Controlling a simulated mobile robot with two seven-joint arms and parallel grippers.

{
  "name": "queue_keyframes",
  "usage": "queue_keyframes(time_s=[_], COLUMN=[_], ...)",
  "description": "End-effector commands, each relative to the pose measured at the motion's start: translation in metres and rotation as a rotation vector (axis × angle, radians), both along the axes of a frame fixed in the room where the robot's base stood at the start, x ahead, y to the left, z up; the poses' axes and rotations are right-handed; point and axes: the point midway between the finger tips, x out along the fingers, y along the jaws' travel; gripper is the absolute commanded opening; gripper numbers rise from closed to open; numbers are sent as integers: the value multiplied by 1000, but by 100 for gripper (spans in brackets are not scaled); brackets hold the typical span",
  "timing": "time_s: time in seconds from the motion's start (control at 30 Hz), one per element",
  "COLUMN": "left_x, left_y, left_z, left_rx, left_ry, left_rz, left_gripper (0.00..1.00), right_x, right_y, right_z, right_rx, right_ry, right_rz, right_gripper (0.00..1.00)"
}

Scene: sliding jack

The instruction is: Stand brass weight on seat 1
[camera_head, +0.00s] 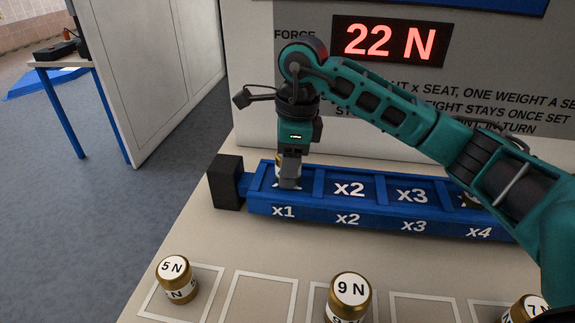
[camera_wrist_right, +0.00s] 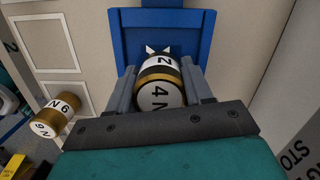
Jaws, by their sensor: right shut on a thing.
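My right gripper (camera_head: 289,182) points down over seat x1 at the left end of the blue jack rail (camera_head: 349,213). It is shut on a brass weight (camera_head: 278,166), mostly hidden by the fingers in the head view. In the right wrist view this weight (camera_wrist_right: 160,85) shows a white label reading 4 N, gripped between both fingers (camera_wrist_right: 163,92). It is upright, within or just above the blue-walled seat (camera_wrist_right: 124,55); I cannot tell if its base touches. My left gripper is not in view.
A 5 N weight (camera_head: 176,280), a 9 N weight (camera_head: 349,298) and a 7 N weight (camera_head: 525,308) stand on outlined squares in front; the squares between are empty. Seats x2 and x3 are bare. The display (camera_head: 390,41) reads 22 N.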

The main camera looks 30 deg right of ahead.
Motion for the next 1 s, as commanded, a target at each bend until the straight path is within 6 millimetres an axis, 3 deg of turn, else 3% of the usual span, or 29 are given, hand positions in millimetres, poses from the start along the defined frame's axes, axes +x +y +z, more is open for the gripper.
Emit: queue_keyframes(time_s=[0.37,0.4,0.5,0.83,1.0], left_x=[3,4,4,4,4], left_y=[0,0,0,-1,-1], left_z=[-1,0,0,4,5], left_rx=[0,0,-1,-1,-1], left_ry=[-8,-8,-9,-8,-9], left_rz=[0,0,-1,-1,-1], left_gripper=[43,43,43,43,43], right_x=[0,0,0,0,0], right_y=[0,0,0,0,-3], right_z=[-6,-6,-5,1,28], right_rx=[1,-1,0,0,0], right_ry=[-4,-2,-1,-2,-7], right_rz=[0,0,0,0,-1], right_gripper=[2,52,61,61,61])
